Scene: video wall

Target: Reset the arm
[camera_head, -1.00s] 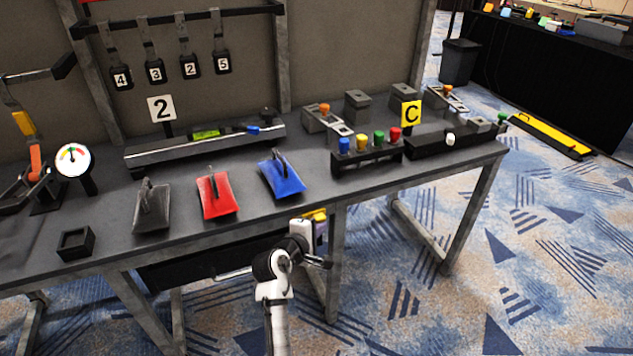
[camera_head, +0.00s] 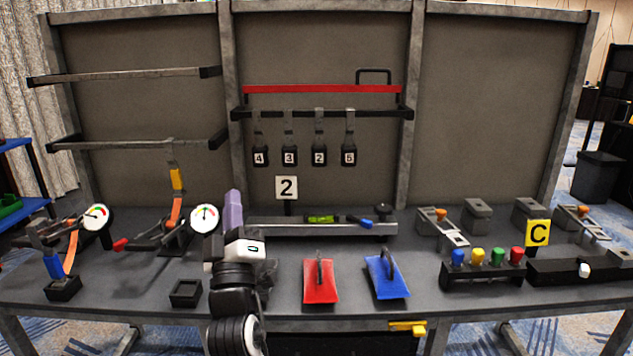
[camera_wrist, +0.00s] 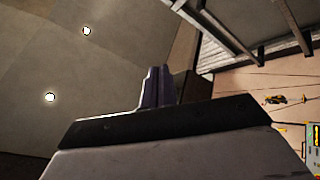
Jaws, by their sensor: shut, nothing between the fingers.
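My arm rises from the bottom of the head view, left of centre, in front of the workbench (camera_head: 280,297). My gripper (camera_head: 233,200) points up, its purple fingers together and empty. My arm hides part of the bench top left of the red pad (camera_head: 320,282).
A blue pad (camera_head: 386,278) lies right of the red one. A small black box (camera_head: 186,292) stands left of my arm. A rail with a level (camera_head: 322,228) lies behind. Numbered tags (camera_head: 290,156) hang above. Coloured knobs (camera_head: 487,262) stand at right. Space above the bench is open.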

